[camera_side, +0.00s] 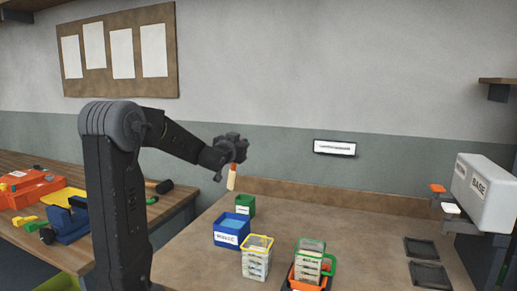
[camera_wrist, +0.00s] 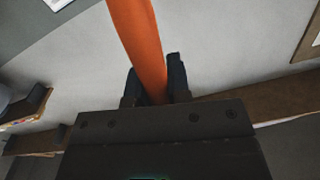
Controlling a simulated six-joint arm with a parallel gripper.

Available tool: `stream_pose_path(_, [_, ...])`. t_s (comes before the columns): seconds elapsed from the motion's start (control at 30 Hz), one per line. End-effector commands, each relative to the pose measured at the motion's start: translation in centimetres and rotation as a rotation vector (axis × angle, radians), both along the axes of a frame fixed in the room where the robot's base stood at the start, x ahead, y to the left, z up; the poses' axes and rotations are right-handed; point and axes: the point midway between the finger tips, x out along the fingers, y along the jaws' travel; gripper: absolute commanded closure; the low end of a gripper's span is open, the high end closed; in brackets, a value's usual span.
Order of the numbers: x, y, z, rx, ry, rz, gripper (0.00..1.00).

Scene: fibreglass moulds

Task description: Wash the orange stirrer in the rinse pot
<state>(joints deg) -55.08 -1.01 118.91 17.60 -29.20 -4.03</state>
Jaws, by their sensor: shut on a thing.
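My gripper (camera_side: 231,163) is shut on the orange stirrer (camera_side: 232,179), high above the far left part of the bench. In the side view the stirrer hangs down, orange at the top and pale below. In the wrist view my gripper's two dark fingers (camera_wrist: 155,88) clasp the orange stirrer (camera_wrist: 138,35). A blue container (camera_side: 232,231) with a white label stands on the bench below, and a small green pot (camera_side: 245,205) stands behind it. Their labels are too small to read, so I cannot tell which is the rinse pot. The stirrer is apart from both.
Yellow-rimmed (camera_side: 257,257) and green-rimmed (camera_side: 311,262) stacks of containers stand at the front, the latter by an orange tray (camera_side: 305,284). Two dark trays (camera_side: 425,261) and a white dispenser (camera_side: 484,190) are at the right. The bench middle is clear.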

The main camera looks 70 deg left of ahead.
Motion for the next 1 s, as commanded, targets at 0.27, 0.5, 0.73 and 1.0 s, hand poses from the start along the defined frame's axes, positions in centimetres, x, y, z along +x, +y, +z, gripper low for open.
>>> stream_pose_path(0.27, [0.0, 0.0, -4.3, -0.005, 0.002, -0.001, 1.0])
stream_pose_path(0.5, [0.2, -0.2, -5.5, -0.001, 0.0, -0.003, 1.0])
stream_pose_path(0.73, [0.5, -0.5, -7.1, -0.003, 0.002, -0.003, 1.0])
stream_pose_path(1.0, [0.9, -0.9, -9.1, -0.003, 0.0, -0.004, 1.0])
